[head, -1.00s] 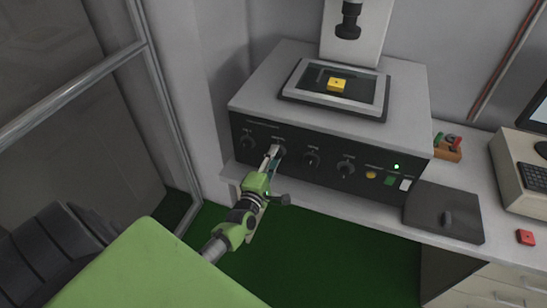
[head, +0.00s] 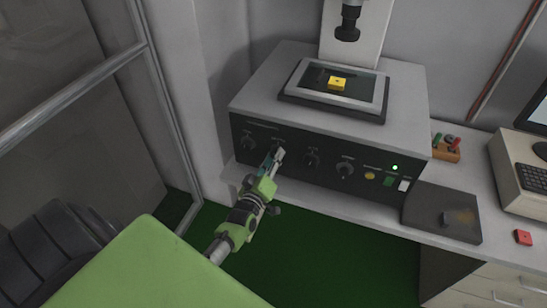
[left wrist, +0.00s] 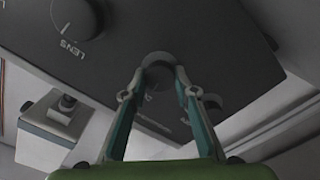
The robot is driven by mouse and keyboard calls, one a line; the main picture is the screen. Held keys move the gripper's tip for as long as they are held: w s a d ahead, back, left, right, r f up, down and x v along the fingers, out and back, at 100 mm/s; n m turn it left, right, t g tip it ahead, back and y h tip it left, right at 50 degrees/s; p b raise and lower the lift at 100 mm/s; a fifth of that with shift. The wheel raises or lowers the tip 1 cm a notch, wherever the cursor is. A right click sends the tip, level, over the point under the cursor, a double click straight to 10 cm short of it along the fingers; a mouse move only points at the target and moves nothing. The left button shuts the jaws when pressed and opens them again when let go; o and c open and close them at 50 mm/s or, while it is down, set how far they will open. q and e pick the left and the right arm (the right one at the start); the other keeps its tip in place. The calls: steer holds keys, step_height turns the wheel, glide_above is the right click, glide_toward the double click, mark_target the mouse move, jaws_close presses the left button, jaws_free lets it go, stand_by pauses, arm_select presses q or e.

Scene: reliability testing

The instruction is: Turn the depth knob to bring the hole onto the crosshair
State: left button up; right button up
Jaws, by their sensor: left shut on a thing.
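The dark front panel (head: 296,175) of the grey machine carries a row of several knobs. My left gripper (head: 279,153) is at the second knob from the left, with its fingers shut on that knob. In the left wrist view the round dark knob (left wrist: 158,74) sits between the two fingertips; its label is too blurred to read. Another knob (left wrist: 75,18), marked LENS, is at the upper left there. A yellow block (head: 337,84) with a small dark spot lies on the framed stage (head: 300,95). The crosshair cannot be made out. My right gripper is not in view.
A black column-mounted optic (head: 348,25) hangs above the stage. Right of the gripped knob are two more knobs (head: 312,157) (head: 345,170), a yellow button, a green light and switches. A dark pad (head: 425,215) and a red block (head: 523,237) lie on the bench.

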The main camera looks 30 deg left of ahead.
arm_select(q)
steer(key=m+b, duration=0.1)
steer(key=m, duration=0.7)
steer(key=m+b, duration=0.2)
steer(key=m, duration=0.6)
steer(key=m+b, duration=0.1)
steer(key=m, duration=0.7)
steer(key=shift+d+f+m, duration=0.15)
steer(key=shift+f+m, duration=0.1)
steer(key=shift+m, duration=0.05)
stand_by(0.4)
steer(key=o, duration=1.1)
steer(key=shift+r, duration=0.1)
steer(key=v, duration=1.2)
